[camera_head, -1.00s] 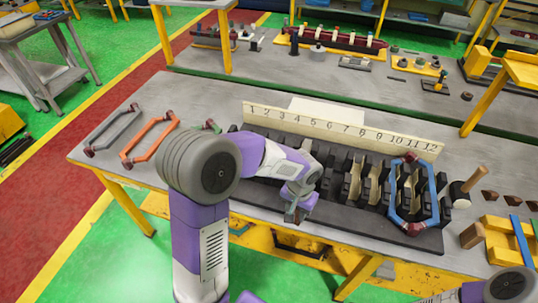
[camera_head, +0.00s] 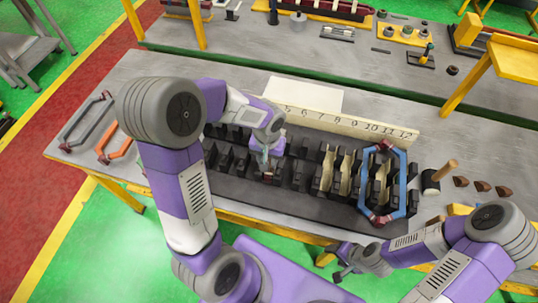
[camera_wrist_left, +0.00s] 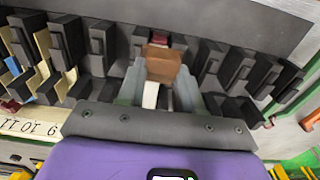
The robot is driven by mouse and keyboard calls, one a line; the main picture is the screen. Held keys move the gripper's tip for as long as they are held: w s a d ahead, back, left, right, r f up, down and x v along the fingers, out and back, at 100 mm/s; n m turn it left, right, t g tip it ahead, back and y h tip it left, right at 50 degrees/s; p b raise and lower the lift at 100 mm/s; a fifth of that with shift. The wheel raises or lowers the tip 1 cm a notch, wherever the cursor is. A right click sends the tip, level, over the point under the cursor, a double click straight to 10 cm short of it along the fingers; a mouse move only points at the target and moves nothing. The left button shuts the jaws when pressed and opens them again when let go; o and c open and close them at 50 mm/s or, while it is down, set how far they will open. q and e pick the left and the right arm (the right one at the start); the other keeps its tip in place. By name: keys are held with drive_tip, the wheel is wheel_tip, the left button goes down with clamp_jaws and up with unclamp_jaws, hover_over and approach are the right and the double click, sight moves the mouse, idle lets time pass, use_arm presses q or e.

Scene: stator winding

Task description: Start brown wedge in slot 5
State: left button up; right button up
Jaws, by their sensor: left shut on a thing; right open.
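My left gripper (camera_head: 266,158) reaches down over the black slotted stator (camera_head: 300,196), near its middle-left slots. In the left wrist view its fingers (camera_wrist_left: 160,82) are shut on a brown wedge (camera_wrist_left: 164,62). The wedge is right at the row of black stator teeth (camera_wrist_left: 104,42); I cannot tell whether its tip is inside a slot. The numbered strip (camera_head: 385,128) stands behind the stator, and my left arm hides its low numbers, so the exact slot is unclear. My right gripper (camera_head: 340,268) is open and empty in front of the table.
A blue coil (camera_head: 403,182) sits on the stator's right part, among cream slot liners (camera_head: 345,172). A mallet (camera_head: 442,174) and several brown wedges (camera_head: 482,186) lie on the table to the right. Grey (camera_head: 78,120) and orange (camera_head: 108,152) coils lie at the left.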

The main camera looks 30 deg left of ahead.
sight(270, 160)
use_arm(q)
drive_tip(key=shift+w+f+b, duration=0.1)
drive_tip(key=shift+f+b, duration=1.2)
drive_tip(key=shift+f, duration=0.6)
drive_tip(key=shift+f+b, duration=0.95)
drive_tip(key=shift+f, duration=0.15)
drive_tip(key=shift+f, duration=0.15)
drive_tip(key=shift+w+a, duration=0.15)
drive_tip(key=shift+w, duration=0.55)
drive_tip(key=o, duration=1.1)
